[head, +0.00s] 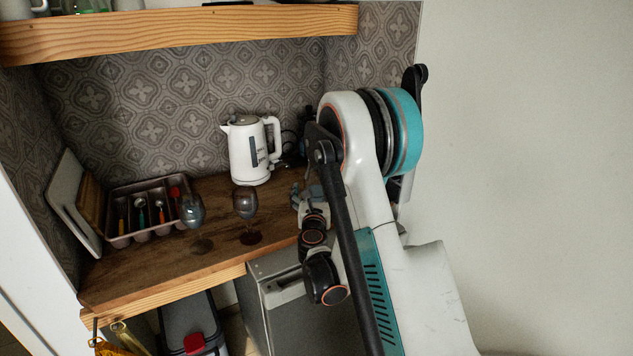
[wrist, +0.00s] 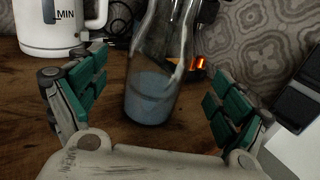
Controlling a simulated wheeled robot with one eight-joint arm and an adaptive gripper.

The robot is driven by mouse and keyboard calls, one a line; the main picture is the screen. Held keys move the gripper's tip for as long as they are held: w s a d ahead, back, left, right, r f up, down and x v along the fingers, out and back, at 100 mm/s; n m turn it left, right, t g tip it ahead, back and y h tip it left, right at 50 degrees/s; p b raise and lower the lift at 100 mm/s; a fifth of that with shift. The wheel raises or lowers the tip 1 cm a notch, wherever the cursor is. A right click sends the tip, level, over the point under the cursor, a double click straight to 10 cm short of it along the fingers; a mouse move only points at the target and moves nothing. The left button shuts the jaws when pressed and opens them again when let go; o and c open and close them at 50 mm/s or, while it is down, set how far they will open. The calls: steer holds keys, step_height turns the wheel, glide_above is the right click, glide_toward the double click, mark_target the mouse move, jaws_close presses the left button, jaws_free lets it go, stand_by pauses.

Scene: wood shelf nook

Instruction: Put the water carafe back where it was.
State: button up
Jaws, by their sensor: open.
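The water carafe (wrist: 150,98) is clear glass with a bluish lower part. In the wrist view it stands upright on the wooden counter, between the two spread fingers of my gripper (wrist: 155,80). Gaps show on both sides of it, and neither finger visibly touches it. Its top is cut off by the frame edge. In the head view my gripper (head: 308,198) is low over the counter's right part, and my arm and gripper hide most of the carafe's area.
A white kettle (head: 252,150) stands behind and left; two wine glasses (head: 246,203) stand left on the counter (head: 165,262). A cutlery tray (head: 118,238) and boards (head: 75,205) are farther left. A wooden shelf (head: 180,32) hangs above. A dark device (wrist: 298,103) is at right.

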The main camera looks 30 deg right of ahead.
steer(key=b+v, duration=0.1)
steer(key=v, duration=0.3)
steer(key=shift+f+b, duration=0.15)
steer(key=shift+b, duration=0.2)
steer(key=shift+s+a, duration=0.25)
steer(key=shift+s, duration=0.1)
steer(key=s+a+r+n+t+y, duration=0.25)
steer(key=a+r+n+y, duration=0.65)
steer(key=a+r+n, duration=0.8)
steer(key=s+a+f+n+g+y, duration=0.1)
steer(key=s+a+f+n+g, duration=0.15)
steer(key=s+n, duration=0.55)
steer(key=s+a+f+n+g+y, duration=0.15)
steer(key=s+n+g, duration=0.25)
steer(key=s+n, duration=0.4)
steer(key=s+d+f+n+g+h, duration=0.1)
steer(key=s+d+f+n+g, duration=0.1)
steer(key=s+n, duration=0.2)
steer(key=s+d+f+n+g+h, duration=0.1)
steer(key=s+f+n+g, duration=0.1)
steer(key=s, duration=0.9)
steer(key=shift+d+f+n+g+h, duration=0.4)
steer(key=shift+f+n, duration=0.45)
steer(key=shift+n, duration=0.55)
